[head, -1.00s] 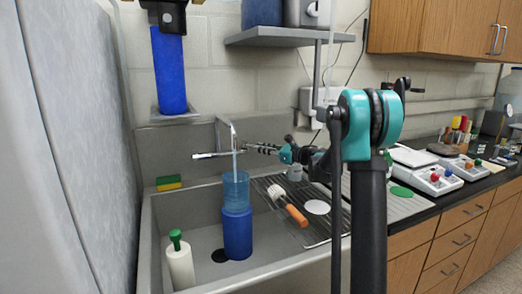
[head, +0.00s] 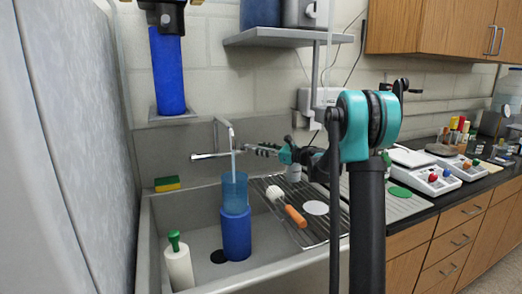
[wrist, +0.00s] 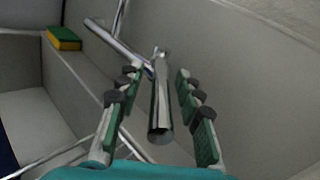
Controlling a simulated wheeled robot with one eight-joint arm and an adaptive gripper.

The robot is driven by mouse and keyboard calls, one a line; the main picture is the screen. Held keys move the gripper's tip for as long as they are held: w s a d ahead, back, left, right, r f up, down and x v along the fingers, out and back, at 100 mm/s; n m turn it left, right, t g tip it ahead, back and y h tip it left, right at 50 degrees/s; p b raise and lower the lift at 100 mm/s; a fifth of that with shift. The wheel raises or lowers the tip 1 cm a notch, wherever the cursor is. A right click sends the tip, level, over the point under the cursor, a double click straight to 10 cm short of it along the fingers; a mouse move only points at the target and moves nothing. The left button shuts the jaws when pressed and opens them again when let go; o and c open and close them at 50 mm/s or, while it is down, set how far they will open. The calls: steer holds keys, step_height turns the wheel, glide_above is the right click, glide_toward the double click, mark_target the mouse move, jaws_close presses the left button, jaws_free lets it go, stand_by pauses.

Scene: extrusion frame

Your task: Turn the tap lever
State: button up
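The chrome tap (head: 230,128) stands at the back of the sink, its spout bent down over a translucent blue beaker (head: 235,190). A thin pale stream shows between spout and beaker. A chrome bar, which looks like the tap lever (head: 207,156), runs sideways under the spout; in the wrist view a thick chrome rod (wrist: 160,108) points towards me. My gripper (head: 252,148) reaches in from the right. In the wrist view my gripper (wrist: 158,78) is open, its green padded fingers on either side of the rod, with gaps visible on both sides.
The beaker stands on a blue cylinder (head: 236,236) in the sink (head: 205,240). A white bottle with a green top (head: 179,262) is at front left. A sponge (head: 167,183) lies on the back left ledge. A brush with an orange handle (head: 296,216) lies on the rack to the right.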

steer(key=v, duration=1.1)
steer(key=shift+s+d, duration=0.2)
steer(key=shift+d, duration=0.15)
steer(key=shift+c, duration=0.4)
